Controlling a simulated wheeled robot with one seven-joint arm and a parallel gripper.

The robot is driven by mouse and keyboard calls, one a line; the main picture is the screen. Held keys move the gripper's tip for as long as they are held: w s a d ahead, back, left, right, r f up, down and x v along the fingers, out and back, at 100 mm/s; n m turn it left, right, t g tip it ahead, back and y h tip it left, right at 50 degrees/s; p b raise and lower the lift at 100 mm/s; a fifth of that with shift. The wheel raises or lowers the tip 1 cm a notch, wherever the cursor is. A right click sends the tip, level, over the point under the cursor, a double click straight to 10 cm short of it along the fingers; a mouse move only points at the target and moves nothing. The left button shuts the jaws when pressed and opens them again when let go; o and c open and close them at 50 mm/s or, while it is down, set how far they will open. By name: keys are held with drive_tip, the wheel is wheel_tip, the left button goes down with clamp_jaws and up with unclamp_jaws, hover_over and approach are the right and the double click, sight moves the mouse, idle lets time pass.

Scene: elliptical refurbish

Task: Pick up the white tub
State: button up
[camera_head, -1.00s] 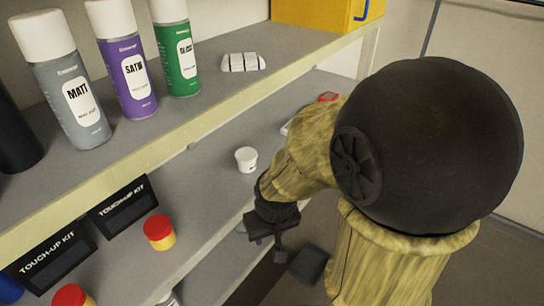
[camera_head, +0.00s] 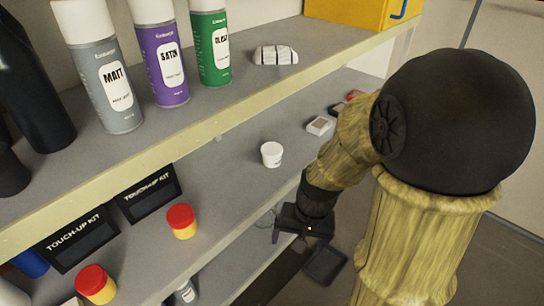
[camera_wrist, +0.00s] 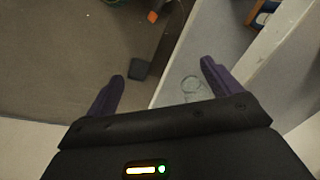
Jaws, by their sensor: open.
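The white tub (camera_head: 271,155), a small round pot with a lid, stands upright on the middle shelf (camera_head: 225,180) in the head view. My gripper (camera_head: 296,238) is off the shelf's front edge, nearer the camera than the tub and apart from it, pointing downward. In the wrist view the two purple fingers of my gripper (camera_wrist: 163,72) are spread wide with nothing held. I cannot make out the tub in the wrist view.
Red-lidded yellow pots (camera_head: 182,221) and black touch-up kit boxes (camera_head: 150,194) stand left of the tub. A small pale box (camera_head: 320,125) lies to its right. The upper shelf (camera_head: 200,108), with spray cans, overhangs behind. The shelf around the tub is clear.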

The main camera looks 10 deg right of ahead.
drive_tip(key=w+a+f+m+t+y+b, duration=0.2)
drive_tip(key=w+m+y, duration=0.7)
drive_tip(key=m, duration=0.5)
drive_tip(key=w+d+r+m+t+y+b, duration=0.1)
drive_tip(key=w+d+r+m+t, duration=0.2)
drive_tip(key=w+d+m+t, duration=0.6)
drive_tip(key=d+m+t, duration=0.1)
drive_tip(key=d+t, duration=0.1)
drive_tip(key=shift+w+d+r, duration=0.3)
drive_tip(key=shift+d, duration=0.1)
